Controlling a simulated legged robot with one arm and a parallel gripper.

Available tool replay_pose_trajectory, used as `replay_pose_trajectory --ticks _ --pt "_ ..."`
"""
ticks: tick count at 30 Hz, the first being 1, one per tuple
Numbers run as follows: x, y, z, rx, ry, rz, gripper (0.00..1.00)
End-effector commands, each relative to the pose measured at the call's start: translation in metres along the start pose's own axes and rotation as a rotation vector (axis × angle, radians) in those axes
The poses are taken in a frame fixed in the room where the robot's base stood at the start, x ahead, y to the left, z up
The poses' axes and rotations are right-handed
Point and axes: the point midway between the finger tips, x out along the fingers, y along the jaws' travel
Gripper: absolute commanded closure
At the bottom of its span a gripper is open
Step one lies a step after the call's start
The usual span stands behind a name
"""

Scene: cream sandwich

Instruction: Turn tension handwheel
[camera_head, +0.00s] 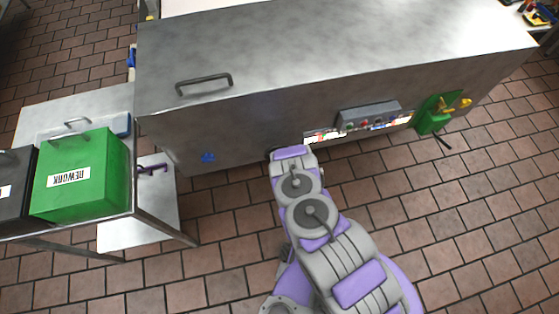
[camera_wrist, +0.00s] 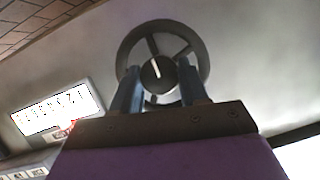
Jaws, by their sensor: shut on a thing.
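The tension handwheel (camera_wrist: 160,32) shows in the wrist view as a dark round wheel with spokes and a central hub, mounted on the grey machine face. My gripper (camera_wrist: 160,88) is at the wheel, one finger on each side of the hub region, and is shut on the wheel. The hub has a pale mark. In the head view my arm reaches to the front of the large metal machine (camera_head: 230,130); the wheel and the fingers are hidden there behind my wrist.
A control panel (camera_head: 370,115) with labels is right of my arm, and a green box with yellow parts (camera_head: 433,122) is farther right. A blue knob (camera_head: 208,157) is to the left. A table with a green bin (camera_head: 85,180) stands at left. Tiled floor is open in front.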

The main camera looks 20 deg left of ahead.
Motion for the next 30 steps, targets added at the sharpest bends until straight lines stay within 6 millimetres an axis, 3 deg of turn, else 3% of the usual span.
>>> replay_pose_trajectory --ticks 30 --pt "0.0025 0.0088 0.0043 0.769 0.005 -0.314 0.87"
